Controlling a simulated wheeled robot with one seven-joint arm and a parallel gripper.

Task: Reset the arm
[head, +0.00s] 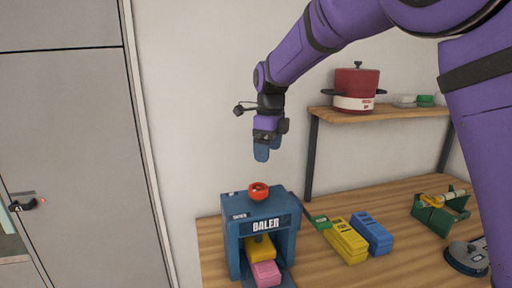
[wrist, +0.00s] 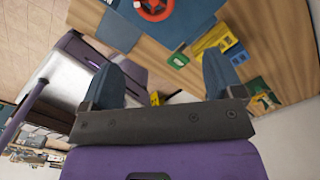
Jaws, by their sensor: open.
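My purple arm reaches in from the upper right in the head view. My gripper (head: 268,152) hangs in the air above the blue baler, with its two blue fingers pointing down and nothing between them. In the wrist view the two fingers of my gripper (wrist: 160,85) stand well apart and empty. The baler (head: 262,213) stands at the table's left end with a red ring-shaped knob (head: 258,191) on top. The red knob also shows at the top of the wrist view (wrist: 154,8).
A yellow block (head: 260,247) and a pink block (head: 265,273) sit in the baler's opening. Yellow blocks (head: 345,240) and blue blocks (head: 371,232) lie right of it. A shelf (head: 385,113) holds a red pot (head: 357,88). A green holder (head: 440,215) stands farther right.

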